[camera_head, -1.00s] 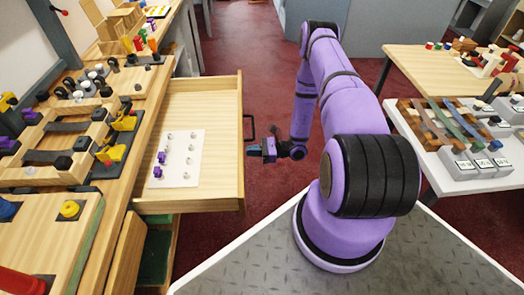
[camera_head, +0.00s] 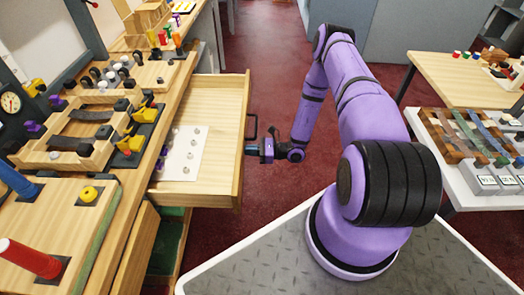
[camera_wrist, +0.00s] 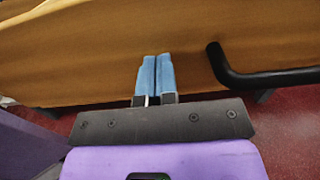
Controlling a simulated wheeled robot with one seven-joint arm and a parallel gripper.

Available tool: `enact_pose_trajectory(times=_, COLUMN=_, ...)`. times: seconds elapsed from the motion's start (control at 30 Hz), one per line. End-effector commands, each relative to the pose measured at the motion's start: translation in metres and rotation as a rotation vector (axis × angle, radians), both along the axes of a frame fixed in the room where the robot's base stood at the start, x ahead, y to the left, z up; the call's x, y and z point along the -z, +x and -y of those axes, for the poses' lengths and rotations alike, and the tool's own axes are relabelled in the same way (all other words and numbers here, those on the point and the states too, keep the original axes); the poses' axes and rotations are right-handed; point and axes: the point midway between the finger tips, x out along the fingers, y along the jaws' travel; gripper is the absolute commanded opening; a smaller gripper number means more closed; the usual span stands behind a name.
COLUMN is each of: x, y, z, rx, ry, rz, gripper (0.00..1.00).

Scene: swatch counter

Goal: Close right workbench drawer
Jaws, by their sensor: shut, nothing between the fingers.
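The right workbench drawer (camera_head: 243,150) is pulled out from the wooden bench, with its light wood interior open to view. A white card (camera_head: 183,153) with several small knobs lies inside, its left end hidden under the bench top. The drawer's black handle (camera_head: 252,128) is on the front face. My gripper (camera_head: 251,149) is shut and empty, its fingertips at the drawer front beside the handle. In the wrist view the blue fingertips (camera_wrist: 155,75) lie together against or very close to the wooden front. The handle (camera_wrist: 255,78) is to their right, not gripped.
The bench top (camera_head: 125,215) at left carries toy-like fixtures and a red cylinder (camera_head: 30,257). An open lower compartment (camera_head: 165,245) shows beneath the drawer. A white table (camera_head: 462,185) with blocks stands at right. Red floor lies free beyond the drawer.

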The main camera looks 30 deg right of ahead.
Motion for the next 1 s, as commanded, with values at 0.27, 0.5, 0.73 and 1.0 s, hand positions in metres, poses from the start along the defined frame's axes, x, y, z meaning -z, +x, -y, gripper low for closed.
enact_pose_trajectory(times=0.27, x=0.000, y=0.044, z=-0.067, rx=-0.004, ry=0.002, rz=0.002, gripper=0.00)
enact_pose_trajectory(times=0.5, x=0.000, y=0.081, z=-0.123, rx=-0.004, ry=0.002, rz=0.002, gripper=0.00)
enact_pose_trajectory(times=0.73, x=0.000, y=0.115, z=-0.172, rx=-0.003, ry=0.002, rz=0.001, gripper=0.00)
enact_pose_trajectory(times=1.0, x=0.000, y=0.142, z=-0.212, rx=-0.002, ry=0.001, rz=0.001, gripper=0.00)
